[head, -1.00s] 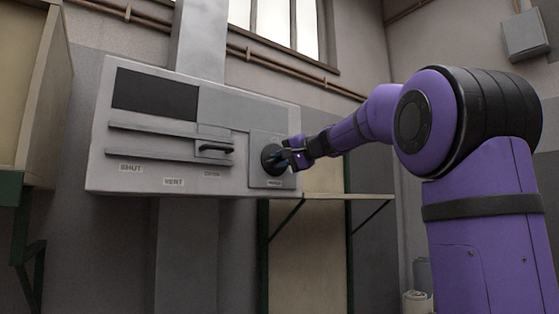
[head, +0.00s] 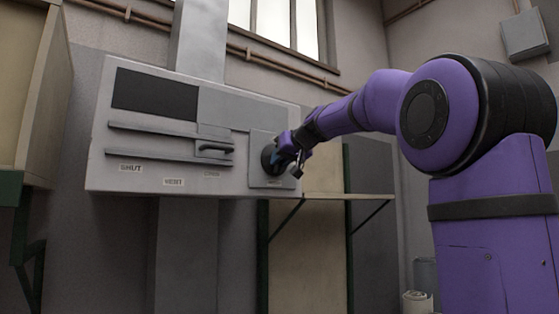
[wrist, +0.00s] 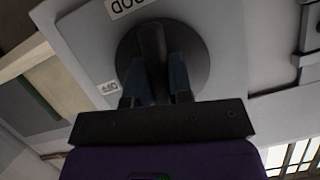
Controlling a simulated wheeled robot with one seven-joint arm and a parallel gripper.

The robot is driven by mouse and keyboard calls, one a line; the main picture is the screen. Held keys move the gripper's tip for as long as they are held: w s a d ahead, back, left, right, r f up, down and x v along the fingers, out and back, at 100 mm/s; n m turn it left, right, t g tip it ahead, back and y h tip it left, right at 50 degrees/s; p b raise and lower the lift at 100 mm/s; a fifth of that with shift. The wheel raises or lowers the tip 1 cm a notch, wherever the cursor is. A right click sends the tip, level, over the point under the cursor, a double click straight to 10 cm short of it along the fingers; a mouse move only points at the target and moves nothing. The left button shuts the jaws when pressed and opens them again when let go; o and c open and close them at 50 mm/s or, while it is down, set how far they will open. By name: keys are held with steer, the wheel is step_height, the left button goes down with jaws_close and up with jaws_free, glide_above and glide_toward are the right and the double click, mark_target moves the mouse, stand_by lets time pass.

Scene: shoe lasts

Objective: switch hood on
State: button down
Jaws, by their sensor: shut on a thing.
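The hood control panel (head: 268,182) is a pale plate on the right end of the grey wall box (head: 150,160). Its round dark knob (head: 268,159) is partly hidden behind my gripper (head: 282,157). In the wrist view the knob (wrist: 195,45) is a dark disc with a raised bar (wrist: 152,45). My gripper (wrist: 157,75) is shut on this bar, one finger on each side. A label reading OFF (wrist: 108,88) sits beside the disc. Another label (wrist: 122,6), cut off by the top edge, shows part of a word.
The wall box also carries a slider with a black handle (head: 214,149) left of the knob, above small labels. A shelf (head: 325,195) on brackets is below right of the box. A cabinet (head: 30,90) stands at the far left.

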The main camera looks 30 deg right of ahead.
steer(key=shift+n+h, duration=0.6)
steer(key=shift+n, duration=0.2)
steer(key=shift+f, duration=0.1)
steer(key=c, duration=1)
jaws_free()
steer(key=shift+s, duration=0.15)
steer(key=v, duration=1)
steer(key=shift+s, duration=0.3)
